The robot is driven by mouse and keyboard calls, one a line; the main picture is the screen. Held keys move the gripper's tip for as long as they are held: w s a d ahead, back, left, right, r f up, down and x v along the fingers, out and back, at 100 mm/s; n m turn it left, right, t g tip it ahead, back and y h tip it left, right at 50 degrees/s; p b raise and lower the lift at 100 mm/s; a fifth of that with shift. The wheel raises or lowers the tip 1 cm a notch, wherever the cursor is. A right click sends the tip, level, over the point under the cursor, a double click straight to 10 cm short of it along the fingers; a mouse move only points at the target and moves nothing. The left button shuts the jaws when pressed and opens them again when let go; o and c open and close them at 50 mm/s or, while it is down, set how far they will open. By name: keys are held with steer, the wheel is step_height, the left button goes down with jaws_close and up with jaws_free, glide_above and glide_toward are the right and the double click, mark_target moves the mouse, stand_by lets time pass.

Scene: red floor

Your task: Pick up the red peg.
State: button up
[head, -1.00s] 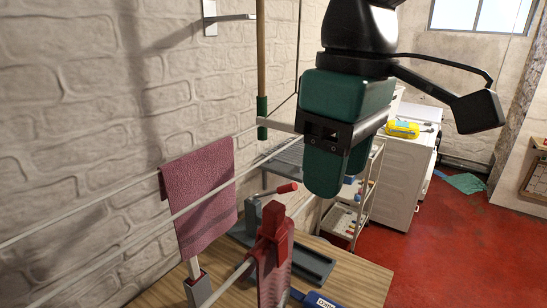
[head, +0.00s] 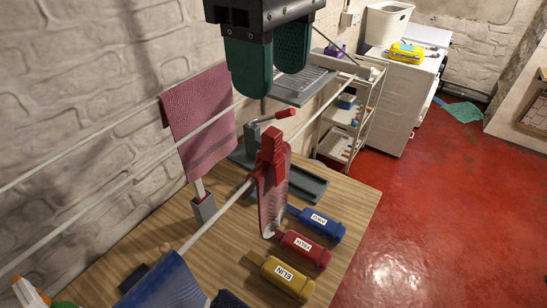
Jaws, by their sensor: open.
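The red peg (head: 272,148) stands upright on the near line, clipped over a pink patterned cloth (head: 272,205). My gripper (head: 270,80) has dark green fingers and hangs above the peg in the picture, apart from it. The fingers are spread with nothing between them. How far the gripper is from the peg in depth is hard to tell.
Blue (head: 322,225), red (head: 304,249) and yellow (head: 280,275) labelled objects lie on the wooden table (head: 345,200). A grey tray-like base with a red-handled lever (head: 286,113) is behind the peg. A pink towel (head: 202,125) hangs at left. A cart (head: 350,120) stands beyond.

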mark_target(270, 131)
steer(key=shift+s+f+b, duration=0.15)
steer(key=shift+f+b, duration=3.35)
steer(key=shift+f, duration=0.6)
steer(key=shift+r, duration=0.1)
jaws_close()
